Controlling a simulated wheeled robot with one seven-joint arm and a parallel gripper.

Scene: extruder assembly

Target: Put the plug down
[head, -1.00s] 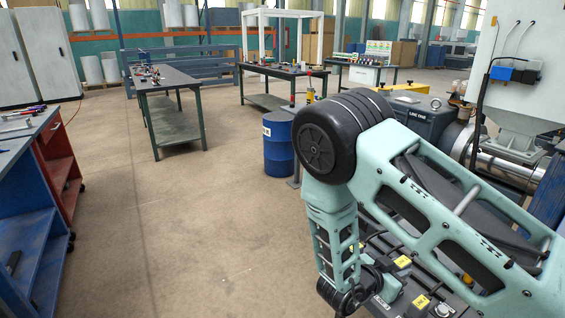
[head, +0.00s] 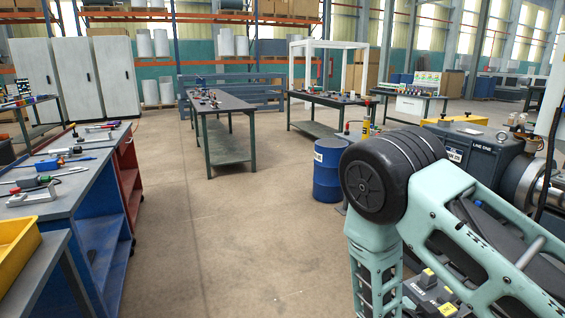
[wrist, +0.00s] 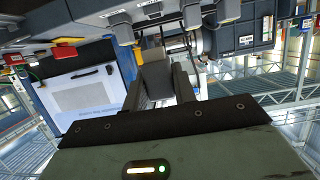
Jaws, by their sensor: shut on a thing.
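In the wrist view my gripper (wrist: 158,88) is shut on a grey, blocky piece that looks like the plug (wrist: 154,70). The plug sits between the two dark fingers, and its lower part is hidden by the gripper body. In the head view my arm shows at the right, but the gripper and the plug are out of sight. I cannot tell from these frames whether the plug touches anything beyond the fingers.
A tool-strewn workbench (head: 38,207) stands at the left, with a yellow bin (head: 18,245) in front. A blue barrel (head: 328,172) and the extruder machine (head: 478,158) stand at the right. The middle floor (head: 230,235) is clear.

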